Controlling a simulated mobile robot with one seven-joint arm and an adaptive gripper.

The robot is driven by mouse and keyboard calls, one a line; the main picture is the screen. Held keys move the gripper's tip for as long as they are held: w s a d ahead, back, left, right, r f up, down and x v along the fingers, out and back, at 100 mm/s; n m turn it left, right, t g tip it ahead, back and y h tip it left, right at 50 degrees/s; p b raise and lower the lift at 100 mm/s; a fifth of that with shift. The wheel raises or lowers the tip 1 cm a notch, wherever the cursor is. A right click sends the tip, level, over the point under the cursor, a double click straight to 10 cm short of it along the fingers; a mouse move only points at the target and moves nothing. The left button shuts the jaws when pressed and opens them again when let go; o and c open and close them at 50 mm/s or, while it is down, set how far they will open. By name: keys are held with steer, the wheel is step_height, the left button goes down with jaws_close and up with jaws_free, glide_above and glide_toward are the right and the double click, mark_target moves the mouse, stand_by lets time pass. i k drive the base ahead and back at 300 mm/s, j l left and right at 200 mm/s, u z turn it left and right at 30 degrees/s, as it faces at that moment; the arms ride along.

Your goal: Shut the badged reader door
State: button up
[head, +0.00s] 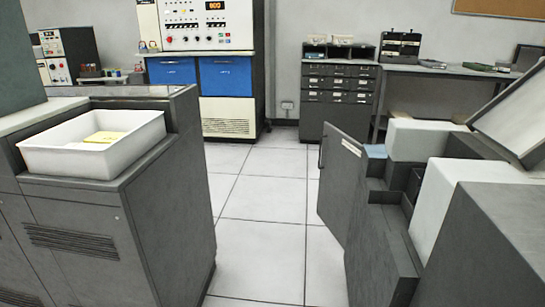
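A grey door (337,195) with a small white label (352,146) near its top stands ajar on the grey machine (385,250) at the right, which looks like the reader. The door juts out toward the aisle. It has a small dark fitting (321,155) on its far edge. I cannot read the label. Part of the machine's inside behind the door is hidden. My gripper is not in view.
A grey cabinet (120,230) with a white tray (60,160) holding yellow cards (104,137) stands at the left. Clear tiled floor (262,215) runs between it and the door. A drawer cabinet (338,95) and a blue-panelled console (220,80) stand at the back.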

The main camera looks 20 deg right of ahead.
mark_target(341, 156)
steer(key=i+j+z, duration=0.15)
steer(key=z, duration=0.25)
steer(key=i+j+z, duration=0.2)
steer(key=z, duration=0.2)
steer(key=i+j+z, duration=0.5)
steer(key=j+z, duration=0.15)
steer(key=i+j+u, duration=0.1)
steer(key=i+u, duration=0.35)
steer(key=i, duration=2.05)
